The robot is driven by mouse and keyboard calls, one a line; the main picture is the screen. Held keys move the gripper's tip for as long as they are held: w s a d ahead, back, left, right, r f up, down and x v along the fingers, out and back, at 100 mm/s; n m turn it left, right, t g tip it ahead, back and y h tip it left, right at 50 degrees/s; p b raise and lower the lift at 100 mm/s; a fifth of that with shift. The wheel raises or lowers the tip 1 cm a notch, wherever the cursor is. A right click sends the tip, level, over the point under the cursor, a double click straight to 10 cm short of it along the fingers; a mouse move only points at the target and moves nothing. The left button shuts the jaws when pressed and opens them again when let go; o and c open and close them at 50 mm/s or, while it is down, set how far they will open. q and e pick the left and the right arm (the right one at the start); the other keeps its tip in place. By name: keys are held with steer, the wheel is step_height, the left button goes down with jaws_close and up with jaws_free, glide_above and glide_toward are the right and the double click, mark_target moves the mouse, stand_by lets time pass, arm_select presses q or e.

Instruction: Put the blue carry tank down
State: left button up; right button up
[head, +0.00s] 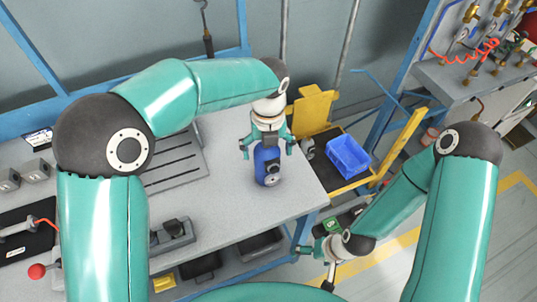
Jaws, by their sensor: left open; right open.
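The blue carry tank (268,166) stands upright on the grey bench top (225,222), near the bench's right end. My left gripper (267,148) is directly above and around the top of the tank, with its fingers spread open on either side. The tank's top is partly hidden by the gripper. My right gripper (315,268) is open and empty, low beyond the bench's right edge, and away from the tank.
A blue bin (348,157) sits on a yellow cart right of the bench. A slotted plate (178,160) lies left of the tank. A dark fixture (173,232) stands at the bench's front edge. Bare bench surrounds the tank's base.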

arm_select(q)
step_height(320, 180, up, 9)
steer(key=shift+d+r, duration=0.1)
steer(key=shift+r, duration=0.05)
stand_by(0.6)
